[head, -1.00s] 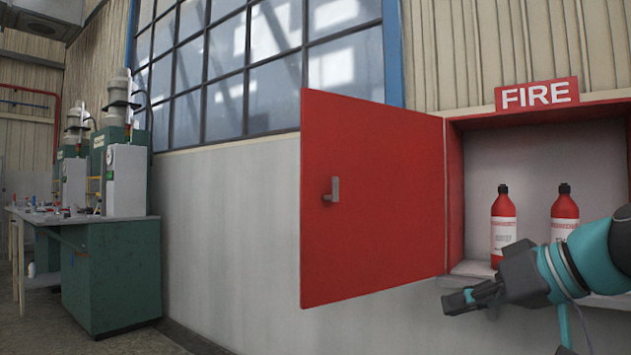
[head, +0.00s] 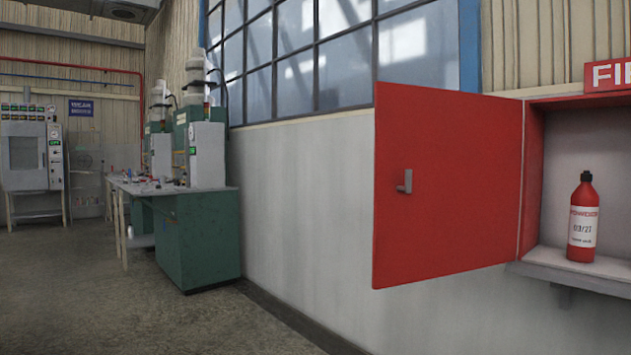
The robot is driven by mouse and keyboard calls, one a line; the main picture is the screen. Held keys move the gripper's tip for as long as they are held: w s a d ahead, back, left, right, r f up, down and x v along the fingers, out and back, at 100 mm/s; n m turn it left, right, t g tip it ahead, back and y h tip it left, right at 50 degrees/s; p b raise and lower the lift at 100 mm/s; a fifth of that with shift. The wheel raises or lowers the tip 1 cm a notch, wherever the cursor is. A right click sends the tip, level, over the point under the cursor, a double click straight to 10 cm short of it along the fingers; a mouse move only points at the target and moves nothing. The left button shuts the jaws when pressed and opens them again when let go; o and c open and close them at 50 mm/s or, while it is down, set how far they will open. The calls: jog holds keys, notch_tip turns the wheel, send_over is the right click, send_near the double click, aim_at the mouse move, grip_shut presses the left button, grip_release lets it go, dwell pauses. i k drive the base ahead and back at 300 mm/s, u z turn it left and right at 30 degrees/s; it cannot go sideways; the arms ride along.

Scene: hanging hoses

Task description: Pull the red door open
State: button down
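The red door (head: 450,185) stands swung open to the left of a red wall cabinet, its hinge edge at the cabinet's left side. A small grey handle (head: 405,182) is on the door face near its free edge. The cabinet (head: 532,180) shows only in part at the right edge, with a pale interior and a red bottle (head: 582,222) with a black cap upright on its shelf. My gripper is not in the head view now.
A green workbench (head: 198,235) with machines stands along the wall at the left. A grey oven-like unit (head: 32,160) is at the far left. The grey floor (head: 130,310) in front is clear. A large window (head: 300,60) is above the wall.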

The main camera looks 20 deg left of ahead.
aim_at(463, 150)
jog(key=u, duration=1.9)
jog(key=i, duration=3.4)
jog(key=z, duration=3.05)
